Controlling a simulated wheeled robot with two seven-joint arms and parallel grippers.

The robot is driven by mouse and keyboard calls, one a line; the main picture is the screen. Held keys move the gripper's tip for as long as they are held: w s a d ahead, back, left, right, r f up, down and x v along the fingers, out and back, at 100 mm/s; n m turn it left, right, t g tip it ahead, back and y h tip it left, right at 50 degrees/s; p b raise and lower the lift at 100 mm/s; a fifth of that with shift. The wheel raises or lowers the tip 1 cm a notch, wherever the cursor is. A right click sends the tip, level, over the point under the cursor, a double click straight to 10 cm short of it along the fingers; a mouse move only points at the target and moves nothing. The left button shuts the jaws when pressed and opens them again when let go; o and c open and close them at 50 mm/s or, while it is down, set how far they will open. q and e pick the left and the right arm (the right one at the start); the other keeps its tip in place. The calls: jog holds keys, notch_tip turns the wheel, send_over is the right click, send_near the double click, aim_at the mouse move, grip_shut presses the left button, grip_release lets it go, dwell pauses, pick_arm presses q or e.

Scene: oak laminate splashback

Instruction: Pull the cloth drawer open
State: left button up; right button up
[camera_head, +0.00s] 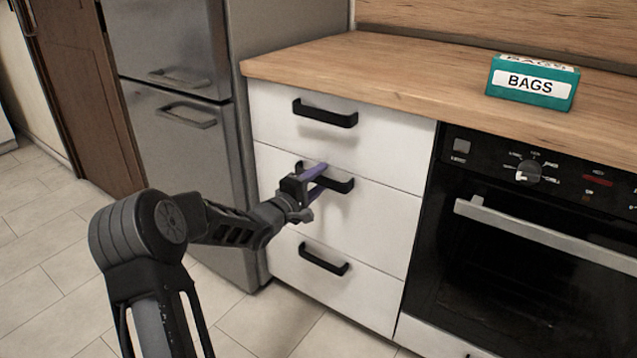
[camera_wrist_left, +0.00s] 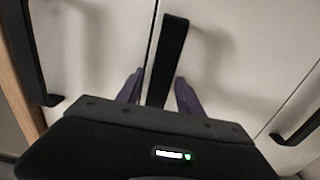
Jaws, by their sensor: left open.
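The white cabinet has a stack of three drawers, each with a black bar handle. Nothing in view marks which one is the cloth drawer. My left gripper (camera_head: 318,180) is at the middle drawer (camera_head: 375,215), by its handle (camera_head: 340,184). In the left wrist view the purple fingers (camera_wrist_left: 158,92) are open, one on each side of the middle handle (camera_wrist_left: 172,55), with gaps visible. The top drawer (camera_head: 390,135) and bottom drawer (camera_head: 350,285) look shut, as does the middle one. My right gripper is not in view.
A wooden worktop (camera_head: 400,75) runs above the drawers with a teal BAGS box (camera_head: 533,82) on it. A black oven (camera_head: 540,240) with a bar handle stands right of the drawers. A steel fridge (camera_head: 185,120) stands left. Tiled floor (camera_head: 45,270) lies in front.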

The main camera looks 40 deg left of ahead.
pick_arm(q)
grip_shut()
dwell(0.4)
dwell(1.0)
